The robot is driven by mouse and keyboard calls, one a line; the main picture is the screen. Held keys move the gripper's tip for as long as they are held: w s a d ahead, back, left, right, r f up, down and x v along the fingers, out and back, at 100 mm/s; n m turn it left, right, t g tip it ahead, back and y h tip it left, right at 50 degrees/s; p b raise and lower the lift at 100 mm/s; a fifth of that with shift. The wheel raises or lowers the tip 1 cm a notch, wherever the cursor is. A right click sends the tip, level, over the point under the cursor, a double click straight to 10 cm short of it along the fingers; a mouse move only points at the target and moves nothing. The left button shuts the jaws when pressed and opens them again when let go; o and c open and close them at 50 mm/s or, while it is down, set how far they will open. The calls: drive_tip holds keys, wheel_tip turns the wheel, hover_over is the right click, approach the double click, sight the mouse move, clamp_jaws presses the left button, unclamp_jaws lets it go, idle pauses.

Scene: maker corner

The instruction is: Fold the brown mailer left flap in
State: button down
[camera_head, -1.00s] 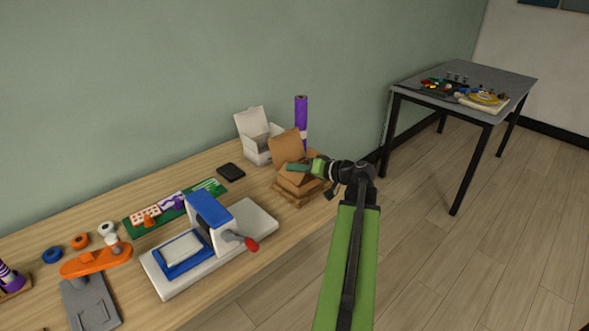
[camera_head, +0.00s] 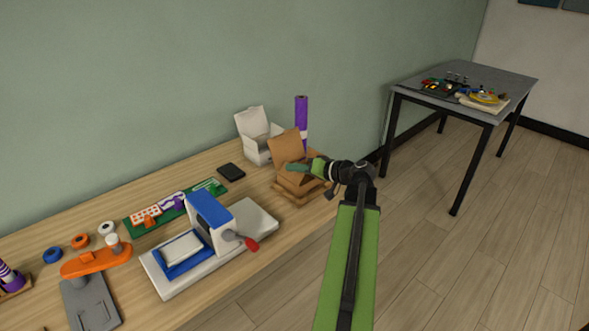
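The brown mailer (camera_head: 287,147) is a small cardboard box at the right end of the wooden bench, with its back lid standing up. It sits on a brown slatted base (camera_head: 297,195). My gripper (camera_head: 297,167) reaches in from the right, its green fingertip over the mailer's opening, in front of the raised lid. The left flap is small and partly hidden behind the fingertip; I cannot tell its exact angle or whether the finger touches it. The finger gap is not visible from here.
A white open box (camera_head: 259,138) and a purple roll (camera_head: 301,121) stand behind the mailer. A black flat item (camera_head: 231,171) lies to the left. A blue-and-white press (camera_head: 209,229) with a red-knobbed handle stands front left. A grey table (camera_head: 470,76) is at the back right.

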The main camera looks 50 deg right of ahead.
drive_tip(key=shift+d+f+m+y+b, duration=0.35)
drive_tip(key=shift+f+m+b, duration=0.35)
drive_tip(key=shift+b, duration=0.5)
drive_tip(key=shift+d+f+m+t+y+b, duration=0.2)
drive_tip(key=shift+f+m+t+y+b, duration=0.25)
drive_tip(key=shift+m+b, duration=0.5)
drive_tip(key=shift+r, duration=0.35)
drive_tip(key=c, duration=1.7)
unclamp_jaws()
drive_tip(key=shift+s, duration=0.1)
drive_tip(key=shift+r, duration=0.1)
